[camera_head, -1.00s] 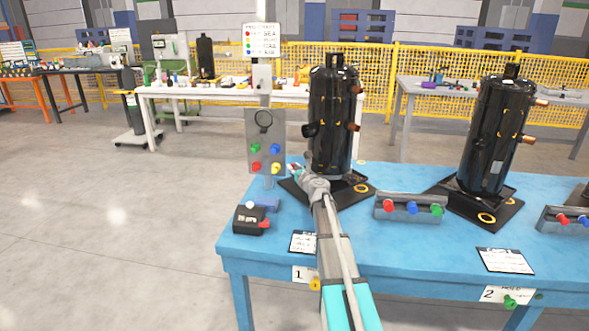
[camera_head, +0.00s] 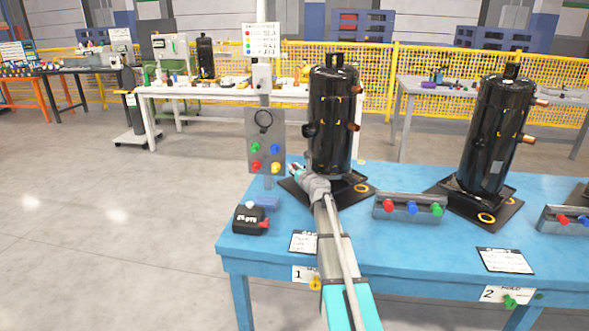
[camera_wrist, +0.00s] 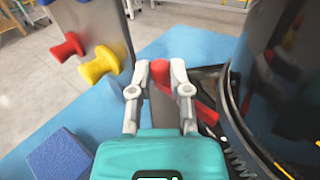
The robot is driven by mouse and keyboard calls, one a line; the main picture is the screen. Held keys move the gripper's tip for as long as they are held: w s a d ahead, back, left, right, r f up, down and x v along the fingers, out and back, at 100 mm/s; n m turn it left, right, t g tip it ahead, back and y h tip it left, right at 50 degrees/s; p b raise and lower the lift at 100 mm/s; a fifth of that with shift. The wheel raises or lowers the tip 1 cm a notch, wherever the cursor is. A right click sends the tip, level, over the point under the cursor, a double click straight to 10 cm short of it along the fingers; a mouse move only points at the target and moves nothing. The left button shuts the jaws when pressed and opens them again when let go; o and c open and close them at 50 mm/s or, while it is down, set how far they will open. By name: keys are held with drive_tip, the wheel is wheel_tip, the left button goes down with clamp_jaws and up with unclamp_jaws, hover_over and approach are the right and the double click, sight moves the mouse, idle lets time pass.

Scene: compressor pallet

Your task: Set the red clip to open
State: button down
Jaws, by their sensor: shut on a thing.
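My gripper (camera_wrist: 160,82) is shut on the red clip (camera_wrist: 159,70) in the wrist view, with one fingertip on each side of its upright red part. Another red part (camera_wrist: 206,113) slants away just right of the right finger, by the dark base. Whether the two red parts are joined is hidden behind the finger. In the head view my gripper (camera_head: 297,170) is beside the foot of the left black compressor (camera_head: 331,115), and the clip is too small there to read its setting.
A grey panel (camera_head: 266,125) with coloured knobs stands left of the gripper; its red knob (camera_wrist: 67,47) and yellow knob (camera_wrist: 98,65) are close in the wrist view. A blue block (camera_wrist: 58,160) lies on the blue table (camera_head: 385,245). A second compressor (camera_head: 495,135) stands right.

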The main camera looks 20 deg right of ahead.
drive_tip(key=shift+s+n+y, duration=0.15)
drive_tip(key=shift+n+y, duration=0.15)
drive_tip(key=shift+y, duration=0.3)
drive_tip(key=shift+s+a+n+g+y, duration=0.1)
drive_tip(key=shift+s+n+g+y, duration=0.3)
drive_tip(key=shift+n+y, duration=0.65)
drive_tip(key=shift+s+a+n+g+y, duration=0.2)
drive_tip(key=shift+n+g+y, duration=0.35)
drive_tip(key=shift+y, duration=0.85)
drive_tip(key=shift+s+a+n+g+y, duration=0.1)
drive_tip(key=shift+s+n+g+y, duration=0.3)
drive_tip(key=shift+n+y, duration=0.7)
drive_tip(key=shift+y, duration=0.35)
drive_tip(key=c, duration=0.6)
unclamp_jaws()
drive_tip(key=shift+s, duration=0.15)
drive_tip(key=shift+v, duration=3.65)
drive_tip(key=shift+o, duration=0.2)
